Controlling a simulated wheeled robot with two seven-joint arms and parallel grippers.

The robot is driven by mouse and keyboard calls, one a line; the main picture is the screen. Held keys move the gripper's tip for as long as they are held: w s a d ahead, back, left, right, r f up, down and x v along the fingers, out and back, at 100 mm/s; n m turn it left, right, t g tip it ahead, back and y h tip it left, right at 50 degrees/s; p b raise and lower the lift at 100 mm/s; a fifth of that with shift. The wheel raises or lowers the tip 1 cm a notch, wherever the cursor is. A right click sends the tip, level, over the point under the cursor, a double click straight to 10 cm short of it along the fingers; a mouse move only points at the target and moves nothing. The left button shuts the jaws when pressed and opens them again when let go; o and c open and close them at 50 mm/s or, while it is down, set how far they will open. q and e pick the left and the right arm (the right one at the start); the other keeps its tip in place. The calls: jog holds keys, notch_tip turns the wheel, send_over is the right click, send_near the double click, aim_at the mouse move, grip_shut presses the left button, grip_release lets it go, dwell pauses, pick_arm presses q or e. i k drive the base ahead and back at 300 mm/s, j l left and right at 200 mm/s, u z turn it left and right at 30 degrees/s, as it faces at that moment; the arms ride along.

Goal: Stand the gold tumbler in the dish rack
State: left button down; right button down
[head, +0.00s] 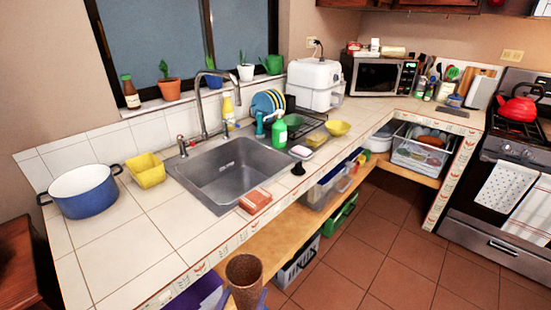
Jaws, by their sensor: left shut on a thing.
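The gold tumbler (245,268) looks brown-gold and stands upright, mouth up, at the bottom of the head view. My left gripper (244,297) is shut on its lower part, with a bluish finger on each side. It holds the tumbler in front of the counter's front edge, over the lower shelf in the picture. The tumbler's base is cut off by the frame. The dish rack (309,126) is dark and stands on the counter beyond the sink, with several blue and yellow plates (268,103) upright at its left. My right gripper is not in view.
The sink (235,172) with its tall faucet (200,105) lies between the tumbler and the rack. A green bottle (279,133), a yellow bowl (338,128) and a white appliance (314,84) stand around the rack. A blue pot (83,192) is at left. The near-left counter is clear.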

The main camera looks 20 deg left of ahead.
aim_at(312, 122)
jog(key=i+l+u, duration=0.4)
jog(key=i+l, duration=0.2)
jog(key=i+l+u, duration=0.2)
jog(key=l, duration=0.3)
jog(key=i+l+u, duration=0.25)
jog(key=l, duration=0.2)
